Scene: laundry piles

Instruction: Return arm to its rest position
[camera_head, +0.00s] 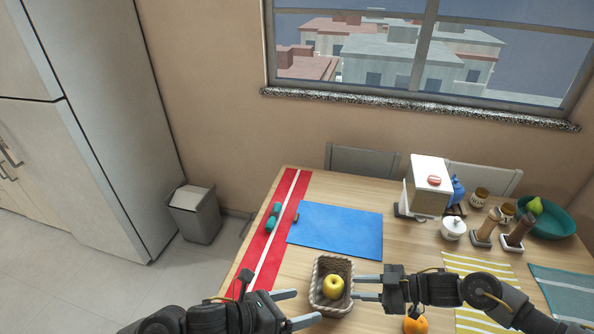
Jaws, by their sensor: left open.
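My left gripper (297,308) is at the bottom centre of the head view, its two fingers apart and pointing right, with nothing seen between them. Its arm comes in from the bottom left edge. My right gripper (366,287) reaches in from the right with its fingers apart and pointing left, just right of a wicker basket (319,268). A yellow apple (333,287) lies in the basket, apart from the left gripper. I cannot tell whether the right fingertips touch the basket rim.
The wooden table (410,265) holds a blue mat (336,229), a red runner (284,214) and striped mats. An orange (415,324) lies below the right arm. Jars, a white box (429,185) and a teal bowl (560,222) stand at the back right. A bin (197,216) stands left.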

